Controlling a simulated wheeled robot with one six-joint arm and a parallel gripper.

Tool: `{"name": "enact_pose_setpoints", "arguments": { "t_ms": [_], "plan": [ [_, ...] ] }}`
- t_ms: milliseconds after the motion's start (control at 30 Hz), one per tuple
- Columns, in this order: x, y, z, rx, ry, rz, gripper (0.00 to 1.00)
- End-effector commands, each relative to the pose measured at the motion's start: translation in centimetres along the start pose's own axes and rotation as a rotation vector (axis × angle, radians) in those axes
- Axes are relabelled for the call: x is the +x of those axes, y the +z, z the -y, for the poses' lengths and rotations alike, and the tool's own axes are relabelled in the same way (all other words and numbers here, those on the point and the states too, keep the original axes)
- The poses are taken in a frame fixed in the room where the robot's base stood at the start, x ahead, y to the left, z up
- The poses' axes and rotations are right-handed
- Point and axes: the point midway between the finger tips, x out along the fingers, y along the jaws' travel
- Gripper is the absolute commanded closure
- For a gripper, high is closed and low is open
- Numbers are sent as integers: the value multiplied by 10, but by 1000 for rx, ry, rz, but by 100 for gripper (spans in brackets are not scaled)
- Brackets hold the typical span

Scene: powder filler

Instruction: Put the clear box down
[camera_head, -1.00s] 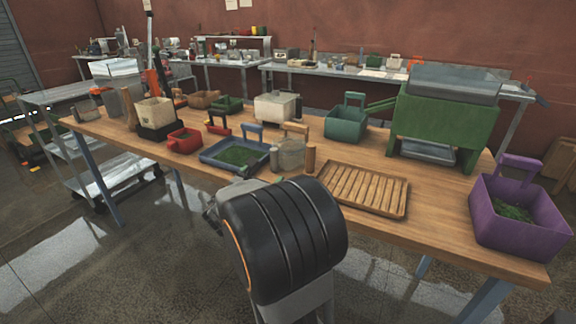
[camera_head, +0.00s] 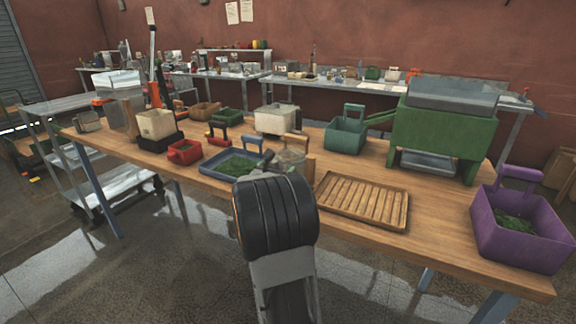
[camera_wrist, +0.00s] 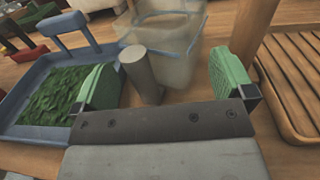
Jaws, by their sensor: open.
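The clear box (camera_head: 291,157) is a see-through container standing on the wooden table, partly hidden behind my arm in the head view. In the wrist view the clear box (camera_wrist: 172,62) shows a pale blue rim, just ahead of my gripper. My gripper (camera_wrist: 165,82) is open, its green pads apart on either side. A grey upright peg (camera_wrist: 140,75) stands between the pads, in front of the box; I cannot tell whether it belongs to the box. Neither pad visibly touches the box.
A blue tray of green material (camera_head: 205,167) stands left of the box. A slatted wooden tray (camera_head: 338,213) lies to the right. A brown post (camera_wrist: 252,35) stands close to the right pad. A purple bin (camera_head: 515,238) is at the table's right end.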

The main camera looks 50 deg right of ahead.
Motion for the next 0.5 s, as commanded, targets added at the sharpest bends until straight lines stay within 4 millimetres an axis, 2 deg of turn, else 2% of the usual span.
{"name": "enact_pose_setpoints", "arguments": {
  "t_ms": [100,200,500],
  "plan": [
    [16,0,0,-1,-1,-1,0],
    [23,1,0,-1,0,0,0],
    [26,0,0,-1,1,-1,0]
  ]
}}
